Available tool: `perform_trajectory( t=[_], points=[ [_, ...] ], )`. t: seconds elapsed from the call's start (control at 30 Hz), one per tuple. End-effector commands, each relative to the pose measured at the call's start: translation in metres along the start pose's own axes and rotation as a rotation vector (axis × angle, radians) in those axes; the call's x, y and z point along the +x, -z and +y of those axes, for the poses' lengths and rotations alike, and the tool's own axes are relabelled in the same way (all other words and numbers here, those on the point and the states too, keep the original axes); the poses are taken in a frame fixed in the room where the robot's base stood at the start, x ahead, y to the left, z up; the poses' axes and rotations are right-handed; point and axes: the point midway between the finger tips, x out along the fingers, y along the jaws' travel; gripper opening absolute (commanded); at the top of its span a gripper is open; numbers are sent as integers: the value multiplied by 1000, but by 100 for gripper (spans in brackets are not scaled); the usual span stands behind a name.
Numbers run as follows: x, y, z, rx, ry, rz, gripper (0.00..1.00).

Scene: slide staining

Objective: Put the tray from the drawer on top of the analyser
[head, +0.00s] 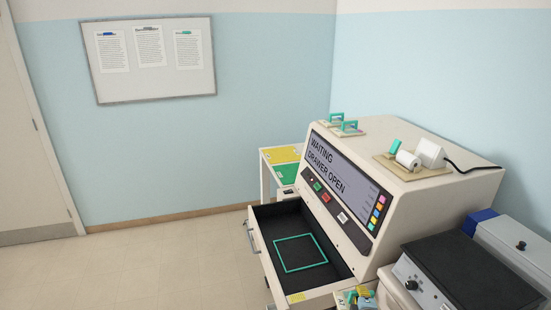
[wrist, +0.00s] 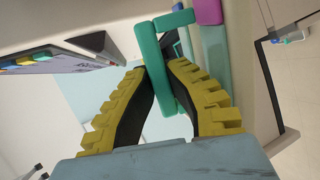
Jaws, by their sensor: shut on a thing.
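The analyser (head: 420,190) is a large cream machine whose screen reads "WAITING DRAWER OPEN". Its drawer (head: 297,240) stands open, with a teal square outline on a bare dark floor. In the wrist view, my gripper (wrist: 165,75) has its yellow-backed fingers shut on a teal handle (wrist: 155,65). Green and magenta parts show beside the handle; most of what it belongs to is cut off.
Two small teal-handled pieces (head: 345,127) stand at the back left of the analyser's top. A pad with a white device (head: 430,153) and cable takes up its right part; the middle is clear. A dark-topped unit (head: 470,275) stands at right, and a side table (head: 280,155) behind the drawer.

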Motion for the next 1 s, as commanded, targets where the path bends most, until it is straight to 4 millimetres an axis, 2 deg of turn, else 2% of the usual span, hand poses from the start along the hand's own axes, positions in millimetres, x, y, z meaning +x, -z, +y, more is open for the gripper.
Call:
perform_trajectory(
  t=[1.0],
  points=[
    [4,-2,0,19,-5,-49,0]
  ],
)
